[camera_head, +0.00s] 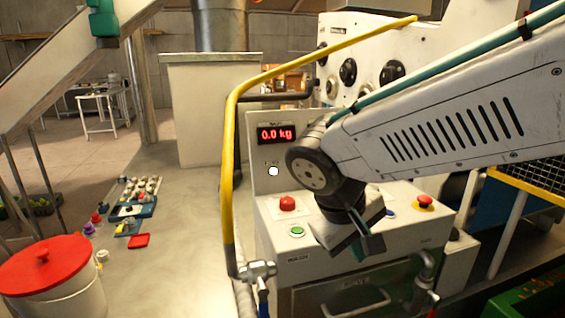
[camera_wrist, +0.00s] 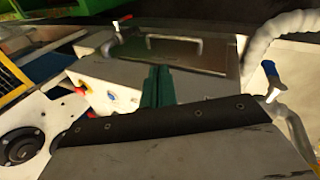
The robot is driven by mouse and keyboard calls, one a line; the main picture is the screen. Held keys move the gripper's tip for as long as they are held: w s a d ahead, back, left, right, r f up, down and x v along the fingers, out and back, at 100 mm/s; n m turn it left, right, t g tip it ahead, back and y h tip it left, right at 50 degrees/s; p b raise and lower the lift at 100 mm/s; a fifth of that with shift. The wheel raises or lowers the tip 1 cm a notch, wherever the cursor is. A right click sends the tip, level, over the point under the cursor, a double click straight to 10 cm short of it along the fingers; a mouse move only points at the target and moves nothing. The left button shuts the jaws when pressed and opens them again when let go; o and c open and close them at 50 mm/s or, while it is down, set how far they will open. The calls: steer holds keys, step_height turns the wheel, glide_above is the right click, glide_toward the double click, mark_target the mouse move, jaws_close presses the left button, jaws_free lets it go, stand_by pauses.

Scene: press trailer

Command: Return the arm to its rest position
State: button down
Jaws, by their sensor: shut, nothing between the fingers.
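My arm reaches in from the upper right of the head view and bends down at its wrist. My gripper (camera_head: 372,246) hangs above the front edge of a white control panel (camera_head: 310,240). It is shut and empty. In the wrist view the gripper's dark green fingers (camera_wrist: 157,88) stand together at the middle, over the machine's front. The panel carries a large red button (camera_head: 287,203), a green button (camera_head: 297,231) and a red button on a yellow base (camera_head: 423,202). My wrist hides part of the panel.
A red display (camera_head: 277,134) reads 0.0 kg. A yellow pipe (camera_head: 229,150) arches over the machine's left side. A metal drawer front with a handle (camera_head: 356,305) lies below the gripper. A white bucket with a red lid (camera_head: 45,262) stands at the left. Small parts lie on the floor.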

steer(key=s+d+m+g+y, duration=0.1)
steer(key=s+d+m+y, duration=0.3)
steer(key=s+d, duration=0.9)
steer(key=shift+s+d+m, duration=0.3)
steer(key=shift+s+m, duration=0.3)
steer(key=shift+s, duration=0.55)
steer(key=shift+r, duration=0.1)
